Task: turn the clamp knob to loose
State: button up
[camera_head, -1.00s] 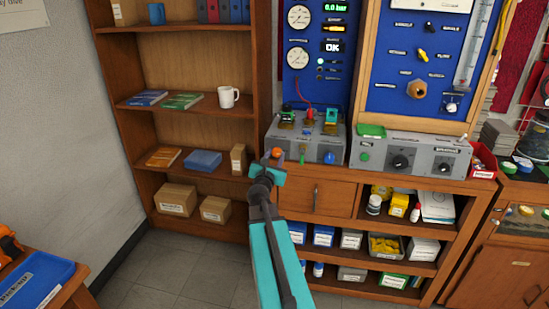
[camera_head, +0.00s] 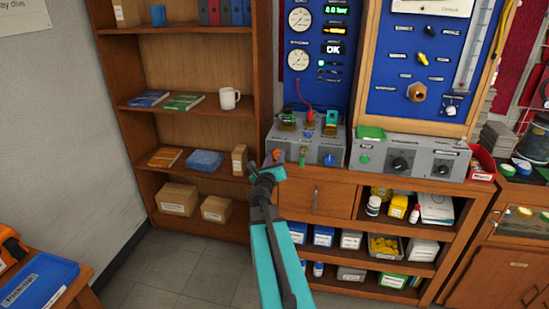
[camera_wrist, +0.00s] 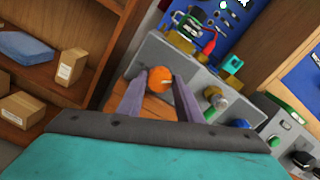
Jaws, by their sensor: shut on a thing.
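An orange knob (camera_head: 278,155) is at the left end of the front of a grey bench unit (camera_head: 322,150). In the wrist view the orange knob (camera_wrist: 160,80) sits between the two grey fingertips. My gripper (camera_wrist: 160,82) is shut on it. In the head view my gripper (camera_head: 272,163) is small and dark against the unit's left front corner. I cannot read any clamp label or mark on the knob. Its base is hidden by the fingers.
A green knob (camera_head: 302,159) and a blue knob (camera_head: 329,159) are to the right on the same front. Valves with a red hose (camera_head: 310,118) stand on top. A shelf (camera_head: 190,120) with a mug is at the left; drawers lie below.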

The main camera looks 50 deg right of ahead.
jog(key=shift+s+d+f+n+p, duration=0.1)
jog(key=shift+n+p, duration=3.9)
jog(key=shift+n, duration=3.2)
jog(key=shift+s+d+n+p, duration=0.1)
jog(key=shift+n+p, duration=3.85)
jog(key=shift+n, duration=3.25)
jog(key=o, duration=1)
jog(key=shift+o, duration=0.2)
jog(key=shift+w, duration=0.1)
